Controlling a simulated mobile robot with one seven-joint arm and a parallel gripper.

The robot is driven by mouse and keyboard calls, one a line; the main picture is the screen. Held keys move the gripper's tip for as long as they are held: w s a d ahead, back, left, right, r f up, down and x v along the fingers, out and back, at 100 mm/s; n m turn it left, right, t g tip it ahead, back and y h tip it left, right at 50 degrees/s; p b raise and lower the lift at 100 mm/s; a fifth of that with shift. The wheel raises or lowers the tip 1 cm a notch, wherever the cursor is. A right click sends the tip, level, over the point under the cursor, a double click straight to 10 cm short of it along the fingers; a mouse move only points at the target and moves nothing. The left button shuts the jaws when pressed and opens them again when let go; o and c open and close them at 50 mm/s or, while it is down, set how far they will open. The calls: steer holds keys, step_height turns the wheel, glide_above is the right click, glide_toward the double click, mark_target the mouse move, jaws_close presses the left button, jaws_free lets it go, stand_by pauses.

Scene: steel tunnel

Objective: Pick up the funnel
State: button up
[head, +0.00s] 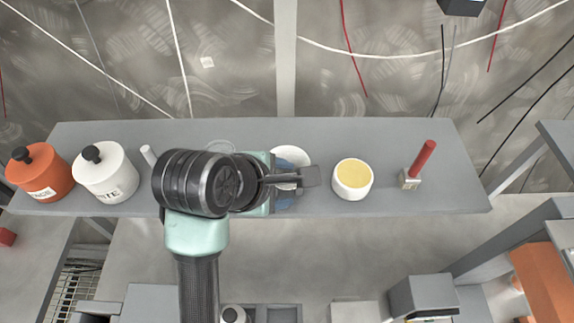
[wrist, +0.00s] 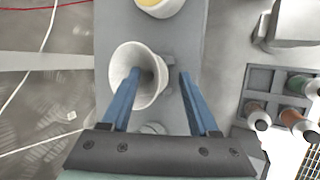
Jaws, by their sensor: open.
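The white funnel (wrist: 121,64) lies with its wide round mouth facing the camera in the wrist view. In the head view the funnel (head: 291,151) shows only partly, behind my gripper on the grey shelf. My gripper (wrist: 159,74) is open, with two blue fingers. In the wrist view the left finger overlaps the funnel's mouth and seems to reach into it. The right finger is outside, to the right of the rim, so the funnel's right wall lies between them. Whether either finger touches the funnel I cannot tell.
On the shelf (head: 440,192), a white cup with yellow contents (head: 352,180) stands right of my gripper, then a red-handled tool (head: 420,162). An orange jar (head: 42,178) and a white jar (head: 106,178) stand left. A tray with bottles (wrist: 262,78) sits beyond the shelf.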

steer(key=shift+c, duration=0.2)
jaws_close()
stand_by(0.3)
